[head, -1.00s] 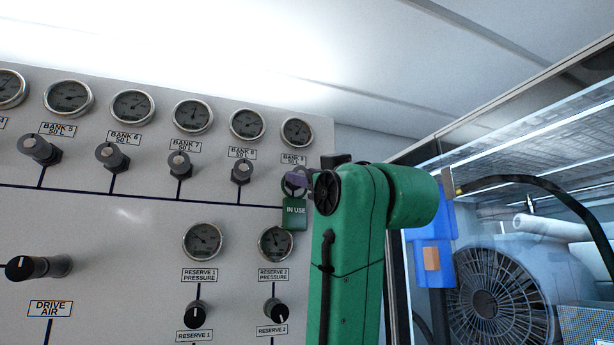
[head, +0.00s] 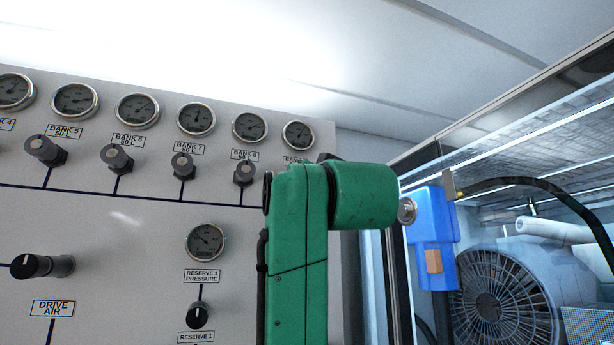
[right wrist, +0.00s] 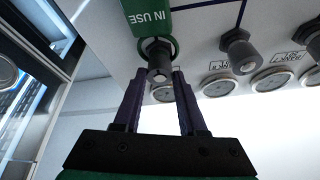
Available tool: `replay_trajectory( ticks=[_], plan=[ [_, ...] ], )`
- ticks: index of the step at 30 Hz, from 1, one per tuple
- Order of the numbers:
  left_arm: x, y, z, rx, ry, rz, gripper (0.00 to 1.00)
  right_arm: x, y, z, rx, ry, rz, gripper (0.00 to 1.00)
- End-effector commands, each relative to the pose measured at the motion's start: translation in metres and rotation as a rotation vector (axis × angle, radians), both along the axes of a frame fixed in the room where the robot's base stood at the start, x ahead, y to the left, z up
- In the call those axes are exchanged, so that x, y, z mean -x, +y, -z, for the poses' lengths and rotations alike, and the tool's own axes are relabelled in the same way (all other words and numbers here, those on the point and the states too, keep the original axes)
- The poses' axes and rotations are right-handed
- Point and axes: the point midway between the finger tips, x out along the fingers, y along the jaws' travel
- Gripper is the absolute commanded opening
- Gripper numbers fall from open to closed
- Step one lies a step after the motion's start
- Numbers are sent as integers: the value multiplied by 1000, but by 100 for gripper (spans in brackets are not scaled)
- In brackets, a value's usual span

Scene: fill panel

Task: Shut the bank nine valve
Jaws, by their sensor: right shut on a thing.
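The bank nine valve (right wrist: 160,68) is a grey knob on the panel in the right wrist view. A green IN USE tag (right wrist: 148,18) hangs by a ring around its base. My right gripper (right wrist: 159,76) has one dark finger on each side of the knob and is shut on it. In the head view my green right arm hides the valve, the tag and the gripper. The bank nine gauge (head: 298,135) shows above, with its label partly covered. My left gripper is not in view.
Neighbouring bank valves, such as bank eight (head: 244,173), stand in a row to the left. The reserve 1 knob (head: 200,316) and drive air knob (head: 42,266) sit lower. A blue box (head: 432,240) and a fan (head: 492,300) are at right.

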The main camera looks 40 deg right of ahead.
Motion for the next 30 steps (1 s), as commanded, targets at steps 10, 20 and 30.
replay_trajectory(
  ticks=[10, 20, 30],
  plan=[
    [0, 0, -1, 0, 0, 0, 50, 0, 0, -1, -6, -5, -3, 0],
    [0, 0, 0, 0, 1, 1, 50, 0, 0, -1, -6, -3, -2, 71],
    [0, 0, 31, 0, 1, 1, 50, 29, 13, 22, -5, -8, -2, 71]
  ],
)
